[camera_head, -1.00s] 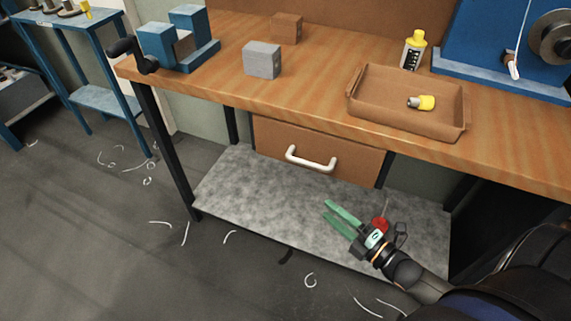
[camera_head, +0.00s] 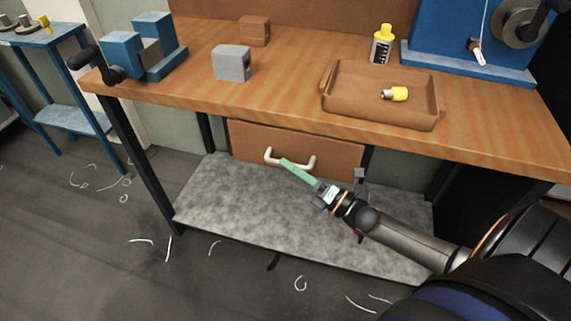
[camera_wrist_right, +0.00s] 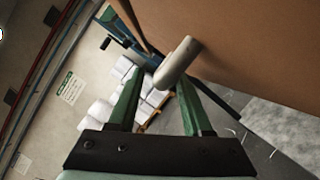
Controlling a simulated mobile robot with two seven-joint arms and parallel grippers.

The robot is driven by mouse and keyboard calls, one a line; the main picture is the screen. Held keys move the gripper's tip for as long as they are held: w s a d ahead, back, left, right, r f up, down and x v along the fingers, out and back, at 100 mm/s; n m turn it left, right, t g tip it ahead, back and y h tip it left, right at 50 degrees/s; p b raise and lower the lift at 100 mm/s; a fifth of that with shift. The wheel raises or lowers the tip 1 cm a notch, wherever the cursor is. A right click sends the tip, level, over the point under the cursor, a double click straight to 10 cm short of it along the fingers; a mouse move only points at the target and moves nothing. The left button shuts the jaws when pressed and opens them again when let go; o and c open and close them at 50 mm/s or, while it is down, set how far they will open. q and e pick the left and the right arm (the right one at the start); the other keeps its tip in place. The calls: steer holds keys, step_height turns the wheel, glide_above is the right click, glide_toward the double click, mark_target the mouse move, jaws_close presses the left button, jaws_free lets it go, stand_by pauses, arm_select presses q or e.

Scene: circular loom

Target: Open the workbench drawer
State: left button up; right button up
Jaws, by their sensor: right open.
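The workbench (camera_head: 270,110) has a brown drawer (camera_head: 335,153) under its wooden top. The drawer is shut and has a white bar handle (camera_head: 305,166) on its front. My right gripper (camera_head: 285,163) is at the handle, its green fingers pointing at it. In the right wrist view the fingers (camera_wrist_right: 155,75) are open and the white handle (camera_wrist_right: 178,62) lies between them near their tips; I cannot tell whether either finger touches it. The drawer front (camera_wrist_right: 240,45) fills the upper right there. My left gripper is out of view.
A grey lower shelf (camera_head: 225,205) lies below the drawer. On the bench top are a blue vise (camera_head: 160,62), a grey block (camera_head: 232,64), a brown tray (camera_head: 335,115), a yellow-capped bottle (camera_head: 382,45) and a blue machine (camera_head: 460,70). White scraps lie on the floor.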

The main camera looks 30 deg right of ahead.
steer(key=shift+x, duration=1)
jaws_close()
stand_by(0.8)
